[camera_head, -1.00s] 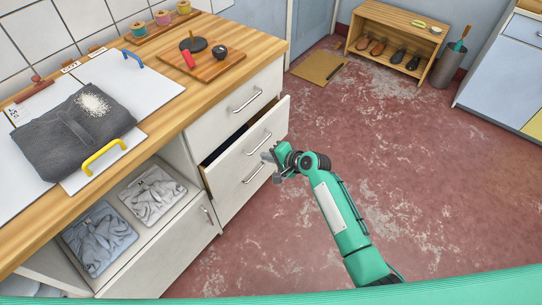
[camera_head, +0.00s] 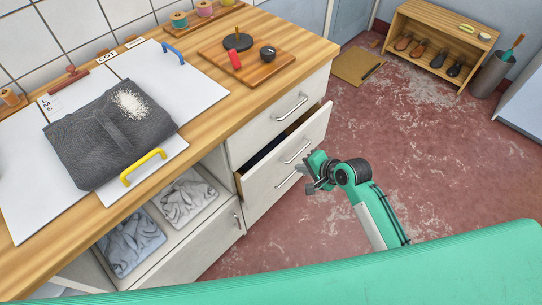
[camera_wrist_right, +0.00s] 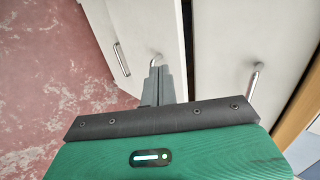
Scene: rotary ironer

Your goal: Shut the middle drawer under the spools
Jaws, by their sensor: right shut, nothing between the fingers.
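The middle drawer (camera_head: 283,172) is white with a bar handle and stands partly pulled out, its dark inside showing along the top edge. My right gripper (camera_head: 310,178) is shut and empty in front of that drawer, close to its front and just below its handle (camera_head: 297,152). In the right wrist view the shut fingers (camera_wrist_right: 158,84) point at the middle drawer front (camera_wrist_right: 150,22) and hide part of its handle; whether they touch is unclear. The spools (camera_head: 180,20) stand on a wooden rack at the back of the counter. My left gripper is out of view.
The top drawer (camera_head: 270,118) above looks shut. A wooden board (camera_head: 255,75) with small items and a grey folded garment (camera_head: 90,150) lie on the counter. The red floor (camera_head: 450,170) at right is clear.

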